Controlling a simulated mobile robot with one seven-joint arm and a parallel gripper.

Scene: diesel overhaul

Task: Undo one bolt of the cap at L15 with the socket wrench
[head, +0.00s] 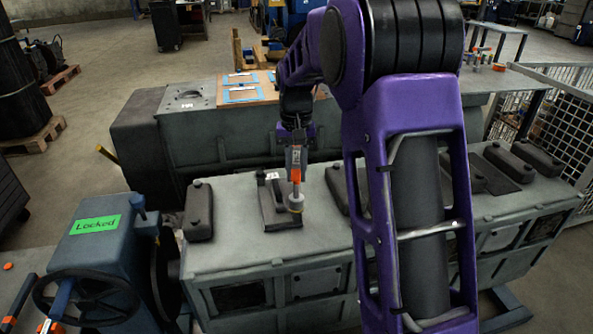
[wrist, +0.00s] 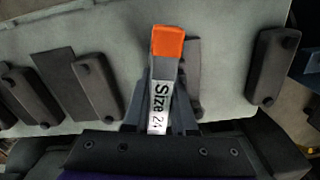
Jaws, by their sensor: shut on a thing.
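My gripper (head: 296,150) is shut on the socket wrench (head: 295,176), which has an orange band and hangs down over the engine block. In the wrist view the wrench (wrist: 168,45) shows its orange end and a "Size 24" label between the fingers (wrist: 163,100). The wrench's lower end is at the dark cap (head: 270,207) on the block's top, near the cap's right side. I cannot tell whether the socket sits on a bolt. In the wrist view the wrench partly hides this cap (wrist: 194,62). No readable L15 mark shows.
Another dark cap (head: 198,212) lies left on the grey engine block (head: 235,250), with more to the right, partly behind my arm. A blue stand (head: 105,250) with a green "Locked" sign and a handwheel (head: 85,298) is at left. A grey bench (head: 235,135) stands behind.

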